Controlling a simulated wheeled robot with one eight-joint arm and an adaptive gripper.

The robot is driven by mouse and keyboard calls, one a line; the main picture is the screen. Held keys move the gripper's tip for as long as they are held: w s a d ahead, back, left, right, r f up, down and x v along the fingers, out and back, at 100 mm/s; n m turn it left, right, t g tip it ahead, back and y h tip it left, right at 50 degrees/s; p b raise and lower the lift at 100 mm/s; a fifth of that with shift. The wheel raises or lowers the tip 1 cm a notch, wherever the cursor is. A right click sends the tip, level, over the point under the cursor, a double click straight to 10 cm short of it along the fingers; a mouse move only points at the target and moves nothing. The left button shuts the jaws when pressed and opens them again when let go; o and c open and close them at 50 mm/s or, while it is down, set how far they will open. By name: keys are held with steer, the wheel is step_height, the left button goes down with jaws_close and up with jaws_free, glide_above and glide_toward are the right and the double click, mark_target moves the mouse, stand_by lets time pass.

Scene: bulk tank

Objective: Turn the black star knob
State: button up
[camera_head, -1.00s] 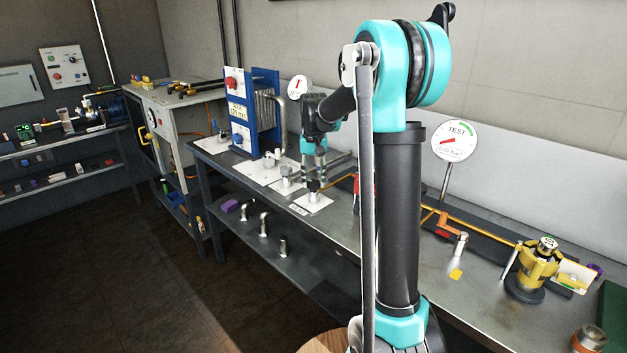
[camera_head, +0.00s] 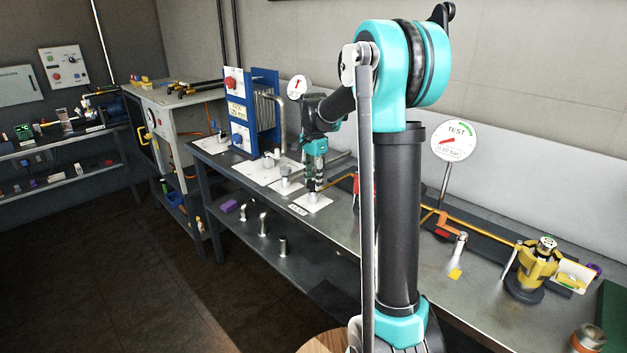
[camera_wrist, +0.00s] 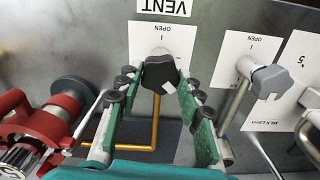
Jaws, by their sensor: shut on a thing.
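The black star knob (camera_wrist: 160,74) sits on a short post above a white "OPEN" plate in the wrist view, under a "VENT" label. My gripper (camera_wrist: 157,85) points down over it, with one green-padded finger on each side, shut on the knob. In the head view my gripper (camera_head: 314,178) is at a white plate (camera_head: 313,202) near the bench's front edge. The knob is too small and covered there to make out clearly.
A grey knob (camera_wrist: 270,80) on its own plate stands close to the right of my gripper. A red valve (camera_wrist: 45,125) and a copper pipe (camera_wrist: 154,130) lie to the left and below. A blue plate stack (camera_head: 255,110) stands behind on the bench.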

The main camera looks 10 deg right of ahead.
steer(key=m, duration=0.4)
steer(key=shift+m, duration=2.5)
steer(key=o, duration=1.1)
steer(key=shift+s, duration=0.1)
steer(key=shift+o, duration=0.2)
step_height(320, 180, up, 12)
